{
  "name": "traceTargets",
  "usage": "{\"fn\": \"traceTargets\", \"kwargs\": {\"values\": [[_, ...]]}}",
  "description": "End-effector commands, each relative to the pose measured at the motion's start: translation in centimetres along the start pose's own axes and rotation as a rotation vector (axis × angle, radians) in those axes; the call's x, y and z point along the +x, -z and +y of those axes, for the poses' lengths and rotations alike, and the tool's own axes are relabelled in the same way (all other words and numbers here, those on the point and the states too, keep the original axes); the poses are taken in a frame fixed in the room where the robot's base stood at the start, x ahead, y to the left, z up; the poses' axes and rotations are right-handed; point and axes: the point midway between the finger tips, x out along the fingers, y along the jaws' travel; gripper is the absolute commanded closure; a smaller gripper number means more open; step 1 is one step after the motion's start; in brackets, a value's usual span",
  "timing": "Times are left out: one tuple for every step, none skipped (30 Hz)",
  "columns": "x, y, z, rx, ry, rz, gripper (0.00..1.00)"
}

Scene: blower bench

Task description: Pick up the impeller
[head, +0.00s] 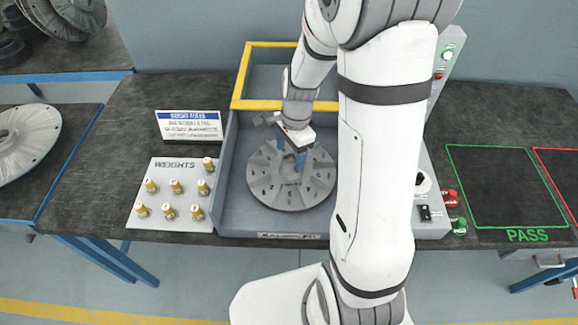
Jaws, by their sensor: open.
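The impeller (268,186) is a round grey disc with radial lines and markings on its face. It sits inside the grey-walled machine with the yellow frame, at the middle of the bench. My gripper (299,150) is open and hangs over the back part of the disc, close to its centre. A blue part (280,157) shows around the disc's middle, just under the gripper. My arm and gripper hide part of the disc's centre and the machine's right side. I cannot tell whether the fingers touch anything.
A weights board (173,193) with several brass weights and a small sign (189,125) stand left of the machine. Red and green buttons (450,198) are on the right. The green-outlined PASS area (507,187) is empty. Another disc (24,143) lies on the left table.

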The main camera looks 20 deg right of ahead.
Motion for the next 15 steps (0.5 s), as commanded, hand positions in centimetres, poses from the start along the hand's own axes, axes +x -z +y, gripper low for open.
{"fn": "traceTargets", "kwargs": {"values": [[0.7, 0.2, 0.1, 0.002, -0.005, -0.002, 0.28], [1.1, 0.3, 0.1, 0.002, -0.005, -0.002, 0.28], [1.7, 0.5, 0.1, 0.002, -0.005, -0.002, 0.28], [2.1, 0.5, 0.1, 0.001, -0.004, -0.002, 0.28], [2.5, 0.5, 0.1, 0.001, -0.004, -0.002, 0.28], [3.0, 0.5, 0.1, 0.001, -0.004, -0.002, 0.28], [3.3, 0.5, 0.1, 0.001, -0.003, -0.001, 0.28], [3.5, 0.5, 0.1, 0.0, -0.002, 0.0, 0.28], [3.7, 0.5, 0.1, 0.0, -0.002, 0.0, 0.28], [3.8, 0.5, 0.1, 0.0, -0.002, 0.0, 0.28], [3.9, 0.5, 0.1, 0.0, -0.002, 0.0, 0.28], [3.9, 0.5, 0.1, 0.0, -0.001, 0.0, 0.28], [3.9, 0.5, 0.1, 0.0, -0.001, 0.001, 0.28], [3.9, 0.5, 0.1, 0.0, 0.0, 0.001, 0.28], [3.9, 0.5, 0.1, 0.0, 0.0, 0.001, 0.28]]}}
